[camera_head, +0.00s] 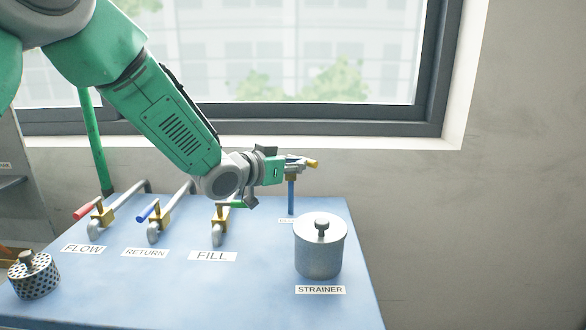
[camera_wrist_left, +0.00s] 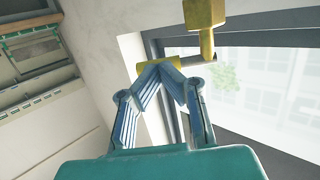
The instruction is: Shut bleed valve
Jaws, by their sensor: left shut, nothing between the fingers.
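The bleed valve is a thin blue post (camera_head: 291,196) with a small brass fitting on top, standing at the back of the blue bench. Its label is mostly hidden behind the strainer. My left gripper (camera_head: 301,163) is at the top of this post, its fingers pointing right. In the left wrist view the fingers (camera_wrist_left: 160,68) meet at the tips with nothing held between them. A yellow piece shows right at the tips; I cannot tell whether it is a valve handle they touch. A yellow block (camera_wrist_left: 204,14) with a short stem is just beyond them. My right gripper is not in view.
The blue bench (camera_head: 230,290) carries the red-handled FLOW valve (camera_head: 87,209), the blue-handled RETURN valve (camera_head: 149,212) and the green-handled FILL valve (camera_head: 220,217). The strainer canister (camera_head: 320,250) stands in front of the post. A perforated basket (camera_head: 34,277) is at front left. A window is behind.

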